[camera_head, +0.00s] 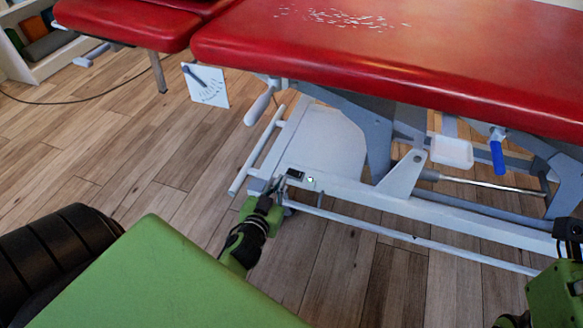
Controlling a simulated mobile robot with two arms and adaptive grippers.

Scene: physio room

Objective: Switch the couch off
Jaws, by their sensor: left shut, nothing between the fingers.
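The couch has a red padded top (400,55) and a pale grey metal base frame (400,205). A small black switch (296,174) sits on the lower frame, with a small pale green light (310,180) just to its right. My left gripper (277,187) is shut and empty at the frame's near left corner. Its fingertips are close to the left of the switch; I cannot tell whether they touch it. Parts of my right arm show at the right edge, but its fingers do not show.
A white card with a dark pointer (206,86) hangs by the couch's left end. A pale handle (260,105), a blue-gripped lever (497,150) and a white tray (452,152) are under the top.

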